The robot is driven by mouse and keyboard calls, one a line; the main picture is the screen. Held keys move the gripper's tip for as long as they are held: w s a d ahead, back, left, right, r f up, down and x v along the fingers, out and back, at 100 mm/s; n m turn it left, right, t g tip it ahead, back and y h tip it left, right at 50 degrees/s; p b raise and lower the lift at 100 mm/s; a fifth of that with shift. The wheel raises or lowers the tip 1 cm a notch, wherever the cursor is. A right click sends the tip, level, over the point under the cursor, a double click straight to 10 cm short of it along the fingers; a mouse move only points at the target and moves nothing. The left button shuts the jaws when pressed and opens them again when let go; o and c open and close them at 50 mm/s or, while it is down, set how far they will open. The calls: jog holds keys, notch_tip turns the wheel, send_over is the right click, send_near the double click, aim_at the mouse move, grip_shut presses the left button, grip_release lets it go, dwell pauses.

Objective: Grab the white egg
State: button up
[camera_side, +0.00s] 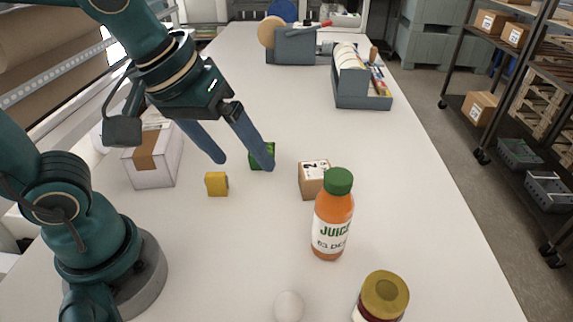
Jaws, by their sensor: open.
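The white egg (289,307) stands on the white table at the bottom middle of the side view, its lower end near the picture's edge. My gripper (246,163) is open, with its two blue-grey fingers spread and pointing down. It is well behind the egg, farther up the table, near a yellow cube and a green cube. Nothing is seen between the fingers, and the egg is apart from them.
A juice bottle (333,215) and a gold-lidded jar (382,297) stand right of the egg. A yellow cube (217,184), green cube (261,155) and numbered box (313,180) lie near my gripper. A white carton (153,157) is at left. Grey organisers (362,100) stand farther back.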

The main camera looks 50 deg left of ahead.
aim_at(288, 298)
jog(key=d+f+g, duration=0.1)
jog(key=d+f, duration=0.2)
jog(key=d, duration=0.1)
jog(key=s+d+f+m+g, duration=0.1)
jog(key=d+f+g, duration=0.1)
jog(key=d+f, duration=0.2)
jog(key=s+d+f+g, duration=0.1)
jog(key=d+f, duration=0.2)
jog(key=d, duration=0.2)
jog(key=shift+s+d+f+m+g+y, duration=0.2)
jog(key=shift+d+f+m+g+y, duration=0.05)
jog(key=shift+f+m+g+y, duration=0.15)
jog(key=shift+s+d+f, duration=0.1)
jog(key=shift+s+f, duration=0.15)
jog(key=shift+f, duration=2.4)
jog(key=c, duration=1.1)
